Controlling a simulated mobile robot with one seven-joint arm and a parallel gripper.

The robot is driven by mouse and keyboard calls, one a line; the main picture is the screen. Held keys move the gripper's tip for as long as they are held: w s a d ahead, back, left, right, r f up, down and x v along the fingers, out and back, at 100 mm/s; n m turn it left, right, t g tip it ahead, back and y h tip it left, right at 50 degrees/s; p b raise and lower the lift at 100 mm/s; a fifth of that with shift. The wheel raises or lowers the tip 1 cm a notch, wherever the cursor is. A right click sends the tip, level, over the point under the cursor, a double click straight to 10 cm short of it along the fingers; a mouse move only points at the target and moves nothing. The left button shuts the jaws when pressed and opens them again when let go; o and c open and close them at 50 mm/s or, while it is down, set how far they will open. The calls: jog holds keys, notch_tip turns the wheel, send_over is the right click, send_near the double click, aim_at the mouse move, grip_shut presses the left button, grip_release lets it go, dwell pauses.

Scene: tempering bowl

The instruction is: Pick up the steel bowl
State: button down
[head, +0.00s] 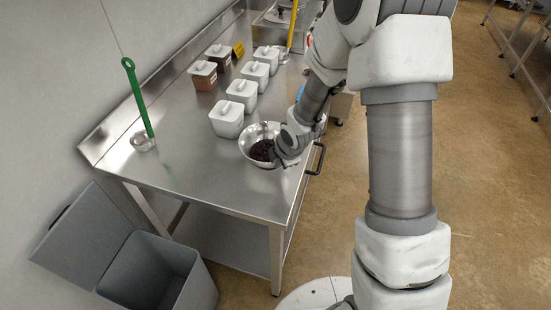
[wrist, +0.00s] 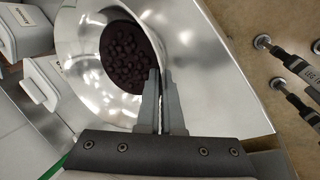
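The steel bowl (head: 254,135) stands on the steel table near its right edge, with dark brown pieces (head: 260,151) lying inside it. In the wrist view the bowl (wrist: 78,40) fills the upper left, and the dark pieces (wrist: 125,58) show at its bottom. My gripper (head: 280,156) is at the bowl's right side in the head view, partly hidden by my wrist. In the wrist view my gripper (wrist: 161,80) has one finger inside the bowl and one outside, closed together on the rim. I see no clear gap between bowl and table.
White lidded containers (head: 227,120) stand just behind the bowl, with brown-filled ones (head: 203,75) farther left. A green-handled ladle (head: 138,105) is at the left. The table (head: 195,165) is bare in front. A grey open bin (head: 160,275) stands on the floor below.

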notch_tip(320, 180, up, 4)
jog(key=shift+w+d+f+p, duration=0.1)
jog(key=shift+p, duration=0.3)
jog(key=s+d+r+p, duration=0.3)
jog(key=d+r+p, duration=0.3)
jog(key=d, duration=0.5)
jog(key=shift+s+r, duration=0.3)
jog(key=shift+r, duration=0.05)
